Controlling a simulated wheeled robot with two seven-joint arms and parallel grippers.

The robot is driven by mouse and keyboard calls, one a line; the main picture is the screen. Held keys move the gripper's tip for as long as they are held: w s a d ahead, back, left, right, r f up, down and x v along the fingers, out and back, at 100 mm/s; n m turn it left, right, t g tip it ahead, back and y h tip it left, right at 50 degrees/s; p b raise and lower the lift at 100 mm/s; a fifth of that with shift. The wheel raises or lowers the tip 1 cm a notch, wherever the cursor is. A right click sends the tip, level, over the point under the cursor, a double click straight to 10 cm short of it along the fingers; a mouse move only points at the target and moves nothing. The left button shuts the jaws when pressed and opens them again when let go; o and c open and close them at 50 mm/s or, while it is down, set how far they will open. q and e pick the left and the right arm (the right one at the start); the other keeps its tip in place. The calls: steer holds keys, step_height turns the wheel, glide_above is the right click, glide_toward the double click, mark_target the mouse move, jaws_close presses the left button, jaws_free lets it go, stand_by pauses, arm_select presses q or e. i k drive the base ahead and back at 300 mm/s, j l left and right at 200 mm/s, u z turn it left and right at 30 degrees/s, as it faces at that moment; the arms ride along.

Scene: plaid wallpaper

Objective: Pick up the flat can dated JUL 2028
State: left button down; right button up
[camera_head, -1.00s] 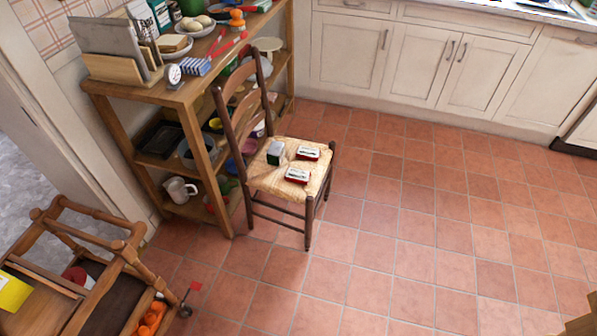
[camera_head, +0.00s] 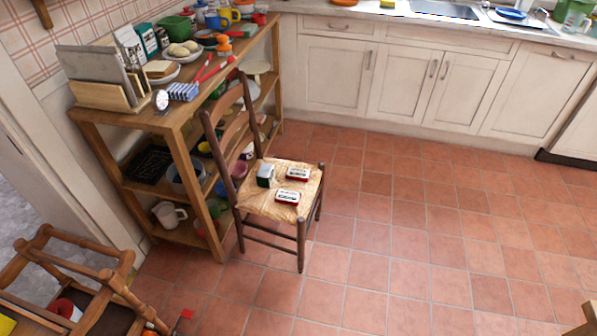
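Two flat cans with white tops and red sides lie on the woven seat of a wooden chair (camera_head: 258,211). One flat can (camera_head: 299,174) is at the back right of the seat, the other flat can (camera_head: 287,196) nearer the front. A small dark green and white box or tin (camera_head: 265,174) stands to their left. The print on the cans is too small to read, so I cannot tell which is dated JUL 2028. Neither gripper is in view.
A loaded wooden shelf unit (camera_head: 180,165) stands just left of the chair. White cabinets (camera_head: 400,80) line the back. The tiled floor (camera_head: 420,230) right of the chair is open.

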mark_target(295, 174)
steer(key=i+l, duration=0.5)
steer(key=i+l+u, duration=0.15)
steer(key=i+l, duration=0.35)
steer(key=l, duration=0.15)
